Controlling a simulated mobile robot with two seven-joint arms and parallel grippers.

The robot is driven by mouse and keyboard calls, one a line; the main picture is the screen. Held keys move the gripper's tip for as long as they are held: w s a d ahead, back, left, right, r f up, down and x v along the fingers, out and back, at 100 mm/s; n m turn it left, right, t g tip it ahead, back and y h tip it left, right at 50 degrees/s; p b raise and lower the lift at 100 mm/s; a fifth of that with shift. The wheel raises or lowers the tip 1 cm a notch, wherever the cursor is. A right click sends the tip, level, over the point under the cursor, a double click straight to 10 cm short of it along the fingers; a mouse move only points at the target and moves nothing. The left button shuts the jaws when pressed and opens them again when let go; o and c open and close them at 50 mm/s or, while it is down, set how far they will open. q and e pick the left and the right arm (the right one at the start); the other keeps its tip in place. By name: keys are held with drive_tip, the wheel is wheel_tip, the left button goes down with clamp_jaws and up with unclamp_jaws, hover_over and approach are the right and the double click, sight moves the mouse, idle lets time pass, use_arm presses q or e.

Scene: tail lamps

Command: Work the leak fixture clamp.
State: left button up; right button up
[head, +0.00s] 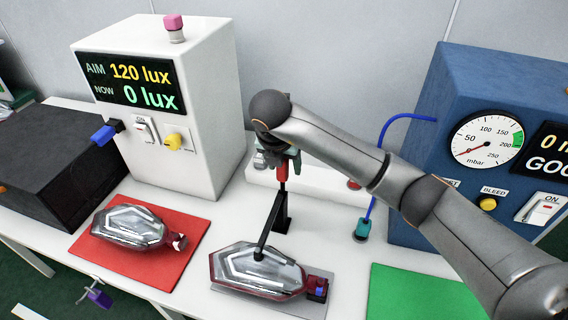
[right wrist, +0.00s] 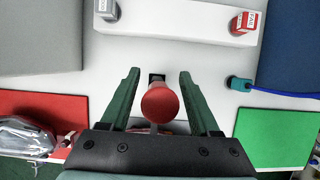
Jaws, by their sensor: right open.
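The leak fixture clamp has a black post and a slanting black arm (head: 271,219) whose lower end is at the lens of a tail lamp (head: 240,268). I cannot tell whether it presses on the lens. The clamp's red handle (head: 282,171) stands up at the top; in the right wrist view its round red end (right wrist: 160,103) shows between my fingers. My right gripper (head: 286,160) is at the handle, its green fingers (right wrist: 160,100) open on either side, with gaps visible. My left gripper is not recognisable in view.
A second lamp (head: 130,226) lies on a red mat (head: 190,226). A white lux tester (head: 205,100) stands behind. A blue gauge box (head: 440,120) and a green mat (head: 425,295) are at right. A teal connector (head: 362,229) on a blue hose stands near the clamp.

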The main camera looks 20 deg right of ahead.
clamp_jaws()
idle(0.3)
idle(1.0)
